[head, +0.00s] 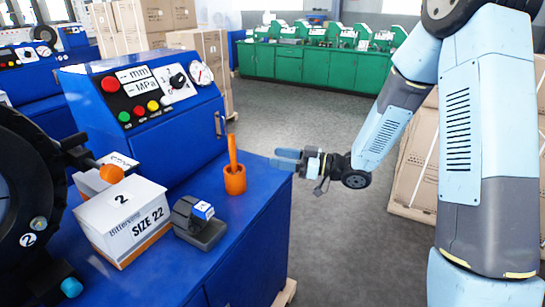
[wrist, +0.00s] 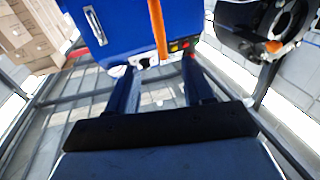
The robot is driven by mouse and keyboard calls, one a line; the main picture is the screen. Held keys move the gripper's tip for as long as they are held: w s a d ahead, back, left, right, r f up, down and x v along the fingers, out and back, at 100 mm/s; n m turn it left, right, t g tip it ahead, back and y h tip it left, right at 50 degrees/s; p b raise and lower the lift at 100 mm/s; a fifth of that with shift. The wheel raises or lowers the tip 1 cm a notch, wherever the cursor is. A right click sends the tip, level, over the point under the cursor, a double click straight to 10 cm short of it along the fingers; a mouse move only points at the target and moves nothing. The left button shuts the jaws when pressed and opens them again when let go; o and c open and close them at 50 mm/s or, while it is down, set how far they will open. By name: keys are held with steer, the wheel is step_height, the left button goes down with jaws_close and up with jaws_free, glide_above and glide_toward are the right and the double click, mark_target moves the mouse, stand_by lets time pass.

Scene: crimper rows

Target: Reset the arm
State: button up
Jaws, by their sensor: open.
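My arm reaches in from the right in the head view, bent at the elbow. My gripper (head: 283,158) is near the right edge of the blue bench (head: 262,205), to the right of the orange cup (head: 235,181) with an orange stick in it. In the wrist view the two fingers of my gripper (wrist: 160,82) stand apart with nothing held between them. An orange stick (wrist: 157,28) shows beyond the fingertips there.
A white "SIZE 22" box (head: 122,222), a dark block with a blue-white top (head: 199,222) and a black crimper wheel (head: 30,215) are on the left. A control panel (head: 150,95) rises behind. Cartons (head: 415,170) stand behind my arm. Grey floor (head: 290,105) lies clear.

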steer(key=shift+w+d, duration=0.1)
stand_by(0.3)
steer(key=w+d+r+m+t+h, duration=0.4)
steer(key=w+d+r+t+h, duration=0.25)
steer(key=d+h, duration=0.25)
steer(key=s+d+r+m+t+h, duration=0.1)
steer(key=s+d+r+m+h, duration=0.15)
steer(key=d, duration=0.25)
steer(key=s+d+r+m+t+h, duration=0.1)
steer(key=d+r+m+h, duration=0.1)
steer(key=d+r+h, duration=0.3)
steer(key=s+d+r+m+g+h, duration=0.25)
steer(key=s+d+m, duration=0.25)
steer(key=s+d, duration=0.5)
steer(key=s+a+f+m+g, duration=0.1)
steer(key=s+a+m+g, duration=0.1)
steer(key=s, duration=1.5)
steer(key=shift+s+m+g+y, duration=0.2)
steer(key=shift+m+g+y, duration=0.2)
steer(key=shift+g, duration=0.2)
steer(key=shift+f, duration=0.1)
steer(key=shift+c, duration=0.9)
